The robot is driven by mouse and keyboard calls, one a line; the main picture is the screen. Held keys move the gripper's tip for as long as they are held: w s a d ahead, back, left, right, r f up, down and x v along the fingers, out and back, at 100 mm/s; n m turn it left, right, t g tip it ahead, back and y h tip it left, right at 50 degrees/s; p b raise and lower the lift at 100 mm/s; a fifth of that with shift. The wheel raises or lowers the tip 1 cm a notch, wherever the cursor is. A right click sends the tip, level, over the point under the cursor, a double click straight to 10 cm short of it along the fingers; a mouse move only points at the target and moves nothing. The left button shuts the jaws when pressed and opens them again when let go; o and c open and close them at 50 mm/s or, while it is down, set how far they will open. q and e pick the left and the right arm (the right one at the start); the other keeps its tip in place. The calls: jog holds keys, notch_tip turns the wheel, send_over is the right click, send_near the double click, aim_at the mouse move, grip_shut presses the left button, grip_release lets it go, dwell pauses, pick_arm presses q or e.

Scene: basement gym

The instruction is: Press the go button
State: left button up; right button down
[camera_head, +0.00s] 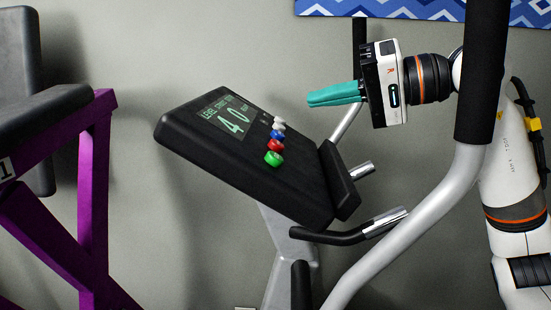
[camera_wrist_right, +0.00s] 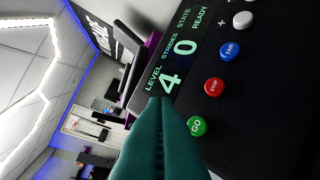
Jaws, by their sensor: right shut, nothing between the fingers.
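The green go button (camera_head: 273,158) is the lowest in a row on the tilted black console (camera_head: 300,195) of an exercise machine. In the right wrist view the button (camera_wrist_right: 197,126) reads "GO" and lies just right of my fingertips. My right gripper (camera_head: 310,100) has teal fingers, shut and empty. In the head view it is up and to the right of the buttons, apart from them, pointing left. It also shows in the right wrist view (camera_wrist_right: 157,105). The console display (camera_head: 228,117) shows 4 and 0, with "READY" legible in the wrist view. My left gripper is not in view.
The red stop button (camera_head: 275,146) is directly above the green one, then a blue fan button (camera_head: 277,134) and white buttons (camera_head: 280,122). A black-gripped handlebar (camera_head: 436,215) rises in front of my right arm. A purple-framed machine (camera_head: 93,200) stands at left.

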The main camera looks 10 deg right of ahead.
aim_at(272, 152)
jog(key=a+f+b, duration=0.2)
jog(key=f, duration=0.1)
jog(key=w+a+f+b, duration=0.1)
jog(key=f, duration=0.1)
jog(key=shift+f, duration=0.2)
jog(key=shift+a+f+b, duration=0.45)
jog(key=shift+f+b, duration=0.1)
jog(key=shift+f, duration=0.05)
jog(key=shift+w, duration=0.1)
dwell(1.3)
jog(key=shift+a+f+b, duration=0.25)
jog(key=shift+f+b, duration=0.05)
jog(key=shift+f, duration=0.05)
jog(key=shift+a+f+b, duration=0.25)
jog(key=shift+f+b, duration=0.05)
jog(key=shift+f, duration=0.1)
dwell(0.7)
jog(key=shift+r, duration=0.1)
jog(key=shift+d+r+p, duration=0.45)
jog(key=shift+r, duration=0.2)
